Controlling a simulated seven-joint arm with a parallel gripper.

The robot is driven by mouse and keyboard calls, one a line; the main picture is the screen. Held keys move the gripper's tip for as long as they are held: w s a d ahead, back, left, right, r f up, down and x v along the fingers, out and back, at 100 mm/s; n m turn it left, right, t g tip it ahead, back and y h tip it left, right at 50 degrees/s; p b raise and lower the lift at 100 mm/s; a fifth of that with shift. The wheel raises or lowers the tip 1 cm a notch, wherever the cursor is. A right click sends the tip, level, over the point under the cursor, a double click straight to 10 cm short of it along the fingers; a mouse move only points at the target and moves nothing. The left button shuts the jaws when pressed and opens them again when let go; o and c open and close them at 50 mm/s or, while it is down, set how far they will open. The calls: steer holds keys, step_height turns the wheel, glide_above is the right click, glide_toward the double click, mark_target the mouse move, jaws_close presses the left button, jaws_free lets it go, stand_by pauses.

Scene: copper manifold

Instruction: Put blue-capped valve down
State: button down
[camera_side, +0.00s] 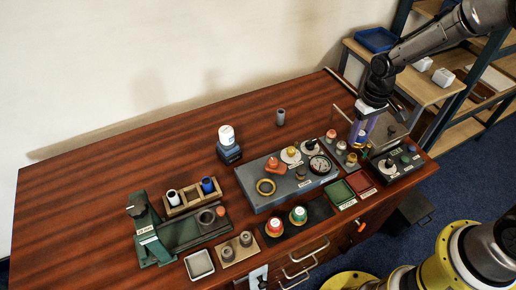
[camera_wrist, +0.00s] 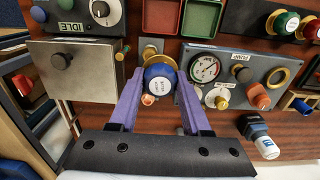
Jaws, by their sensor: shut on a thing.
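The blue-capped valve (camera_wrist: 160,84) shows in the wrist view with its round blue, white-labelled cap facing the camera. A brass-coloured part of it shows just beyond the cap. My gripper (camera_wrist: 159,80) has purple fingers on either side of the cap and is shut on the valve. In the side view my gripper (camera_side: 361,131) points down over the right end of the bench, above the small fittings there. The valve is mostly hidden by the fingers in that view, and I cannot tell whether its lower end touches anything.
A grey gauge panel (camera_side: 262,190) lies left of my gripper. Red (camera_side: 359,182) and green (camera_side: 341,192) trays lie in front. A dark control box (camera_side: 399,164) stands at the right. Red-capped (camera_side: 275,227) and green-capped (camera_side: 298,215) valves stand near the front edge. The bench's back left is clear.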

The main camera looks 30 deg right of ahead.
steer(key=shift+w+r+m, duration=0.1)
steer(key=shift+r+m, duration=0.2)
steer(key=shift+m, duration=0.4)
steer(key=w+a+r+m, duration=0.1)
steer(key=w+a, duration=0.3)
steer(key=a, duration=0.9)
steer(key=w+a+f, duration=0.1)
steer(key=w+f, duration=0.1)
steer(key=w, duration=0.1)
steer(key=w+a+f, duration=0.1)
steer(key=w+f, duration=0.2)
steer(key=w, duration=0.1)
steer(key=w+a+f, duration=0.1)
steer(key=w+f, duration=0.2)
steer(key=w, duration=0.1)
steer(key=shift+w+a+f, duration=0.25)
steer(key=shift+a, duration=0.1)
steer(key=shift+w+a+f, duration=0.1)
steer(key=shift+w+f, duration=0.4)
steer(key=shift+f, duration=0.1)
steer(key=shift+w+f, duration=0.1)
steer(key=shift+f, duration=1.5)
